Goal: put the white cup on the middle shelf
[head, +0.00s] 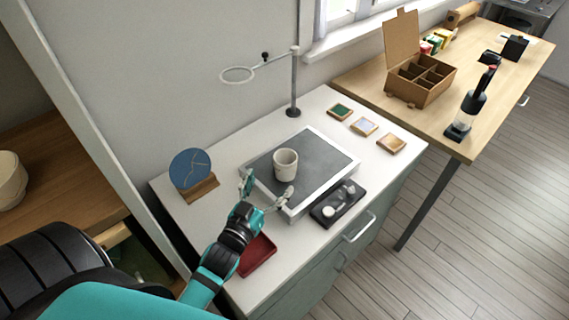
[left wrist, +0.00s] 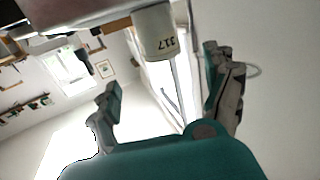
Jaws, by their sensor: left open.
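The white cup (head: 286,165) stands upright on a grey work board with a pale rim (head: 338,178) on the white cabinet top. My left gripper (head: 267,190) is open just in front of the cup, its two fingers apart and pointing toward it; I see no contact. In the left wrist view the cup (left wrist: 153,35), with dark "117" markings, is ahead between the open fingers (left wrist: 163,75). A wooden shelf (head: 50,165) shows at the far left; I cannot tell which level it is. My right gripper is not in view.
A blue disc on a wooden stand (head: 190,172) is left of the board. A ring on a post (head: 293,90) stands behind it. A black tray (head: 325,214) and a red tray (head: 258,254) are in front. A pale bowl (head: 10,180) sits on the left shelf.

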